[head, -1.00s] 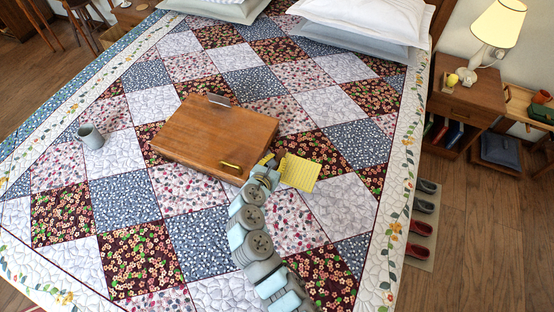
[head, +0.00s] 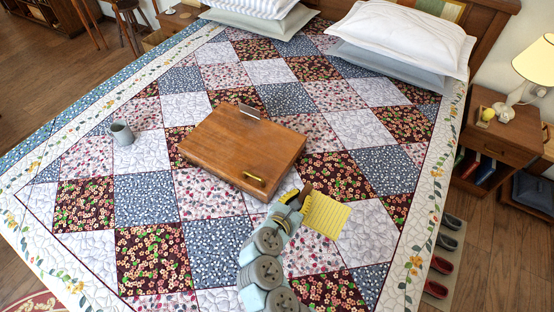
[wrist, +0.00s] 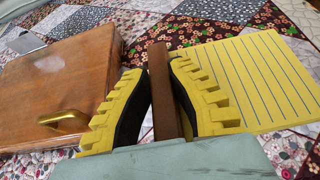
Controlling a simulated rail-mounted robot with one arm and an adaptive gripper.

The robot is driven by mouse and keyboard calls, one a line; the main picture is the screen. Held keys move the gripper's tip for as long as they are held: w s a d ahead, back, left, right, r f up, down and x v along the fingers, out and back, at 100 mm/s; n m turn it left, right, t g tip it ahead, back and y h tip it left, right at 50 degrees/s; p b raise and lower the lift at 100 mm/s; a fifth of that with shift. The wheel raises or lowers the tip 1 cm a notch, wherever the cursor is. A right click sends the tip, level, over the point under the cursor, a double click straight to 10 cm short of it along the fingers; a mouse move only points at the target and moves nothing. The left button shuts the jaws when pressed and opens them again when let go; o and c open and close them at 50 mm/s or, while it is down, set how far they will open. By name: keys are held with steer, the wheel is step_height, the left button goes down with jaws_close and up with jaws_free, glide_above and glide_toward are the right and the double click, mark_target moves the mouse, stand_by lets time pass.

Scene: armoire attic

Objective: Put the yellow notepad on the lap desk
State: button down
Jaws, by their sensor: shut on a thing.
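The yellow notepad (head: 327,216) has blue ruled lines and a brown strip along one edge. My gripper (head: 297,195) is shut on that brown strip (wrist: 158,75); the fingers press on both sides of it in the wrist view. The ruled sheet (wrist: 255,80) extends to the right of the fingers. Whether the notepad is clear of the quilt I cannot tell. The wooden lap desk (head: 240,145) lies on the bed, up and left of my gripper, with a brass handle on its near side. It also shows at the left of the wrist view (wrist: 60,80).
The patchwork quilt (head: 150,200) is mostly clear. A grey mug (head: 122,133) stands left of the lap desk. Pillows (head: 400,40) lie at the bed's head. A nightstand (head: 495,135) with a lamp (head: 537,62) stands at the right. The lap desk's top looks bare except for a metal clip.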

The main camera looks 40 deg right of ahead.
steer(key=w+a+r+n+t+y+p, duration=0.3)
steer(key=w+a+n, duration=0.1)
steer(key=a, duration=0.4)
steer(key=w+a+r+n+t+y+p, duration=0.3)
steer(key=w+a+n+t+p, duration=0.1)
steer(key=a, duration=0.4)
steer(key=a+n+t+y+p, duration=0.1)
steer(key=a+n+y+p, duration=0.2)
steer(key=a, duration=1.2)
steer(key=n+y, duration=0.2)
steer(key=y, duration=0.1)
steer(key=shift+s+a+r, duration=0.25)
steer(key=shift+s+a, duration=0.1)
steer(key=shift+a, duration=0.05)
